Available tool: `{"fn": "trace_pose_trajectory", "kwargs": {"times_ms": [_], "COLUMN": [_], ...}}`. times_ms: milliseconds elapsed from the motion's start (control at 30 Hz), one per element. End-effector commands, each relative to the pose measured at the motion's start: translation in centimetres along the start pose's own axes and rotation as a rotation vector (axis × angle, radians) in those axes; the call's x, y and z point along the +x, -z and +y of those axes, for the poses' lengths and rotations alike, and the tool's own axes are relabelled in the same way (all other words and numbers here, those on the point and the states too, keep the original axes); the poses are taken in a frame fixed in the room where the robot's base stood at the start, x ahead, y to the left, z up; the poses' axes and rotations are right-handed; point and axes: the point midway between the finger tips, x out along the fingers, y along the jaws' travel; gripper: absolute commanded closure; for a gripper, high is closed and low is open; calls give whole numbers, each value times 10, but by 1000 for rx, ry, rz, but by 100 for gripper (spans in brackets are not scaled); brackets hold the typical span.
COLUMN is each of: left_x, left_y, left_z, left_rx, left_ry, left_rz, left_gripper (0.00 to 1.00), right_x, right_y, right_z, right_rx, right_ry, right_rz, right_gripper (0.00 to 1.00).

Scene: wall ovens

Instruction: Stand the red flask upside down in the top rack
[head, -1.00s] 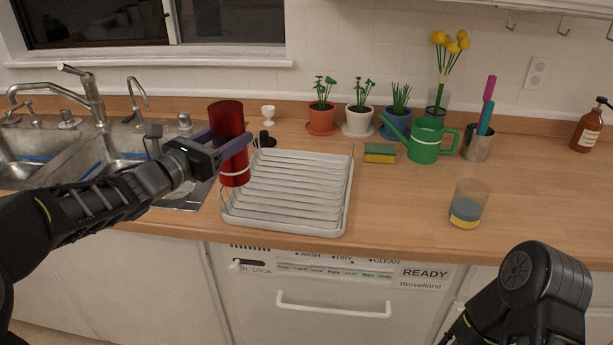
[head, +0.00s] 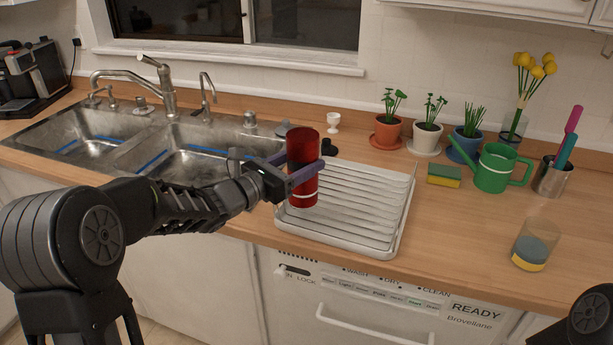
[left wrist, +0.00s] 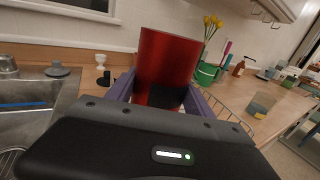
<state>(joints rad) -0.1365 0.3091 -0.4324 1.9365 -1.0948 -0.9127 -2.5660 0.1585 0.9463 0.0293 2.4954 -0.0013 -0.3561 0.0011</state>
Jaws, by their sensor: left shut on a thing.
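The red flask (head: 303,148) is a tall dark-red cylinder with a pale ring near its lower end. My left gripper (head: 303,172) is shut on it, with purple fingers on either side of its middle. The flask is near upright, in front of the left part of the white dish rack (head: 378,222) on the counter. I cannot tell whether its lower end touches the rack. In the left wrist view the flask (left wrist: 168,62) rises between the fingers, and its lower part is hidden by the gripper. My right gripper is out of view.
The sink (head: 187,152) lies left of the rack. A sponge (head: 444,176), green watering can (head: 497,168), potted plants and a glass tumbler (head: 535,245) stand right of and behind the rack. A white egg cup (head: 333,122) stands behind the flask. The front right counter is mostly clear.

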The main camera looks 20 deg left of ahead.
Motion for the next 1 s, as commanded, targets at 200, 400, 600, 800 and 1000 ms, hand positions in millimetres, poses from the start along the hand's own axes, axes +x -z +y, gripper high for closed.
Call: {"fn": "trace_pose_trajectory", "kwargs": {"times_ms": [200,400,600,800,1000], "left_x": [0,0,0,0,0], "left_y": [2,9,35,39,41], "left_z": [0,0,0,0,0], "left_rx": [1,0,1,2,2], "left_ry": [0,-1,0,-1,-1], "left_rz": [-4,-1,-1,-4,-4], "left_gripper": [100,100,100,100,100], "right_x": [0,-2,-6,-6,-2], "right_y": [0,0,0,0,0], "right_z": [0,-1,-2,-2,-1], "right_rx": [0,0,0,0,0], "right_ry": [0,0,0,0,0], "right_rz": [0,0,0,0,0], "right_gripper": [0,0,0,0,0]}}
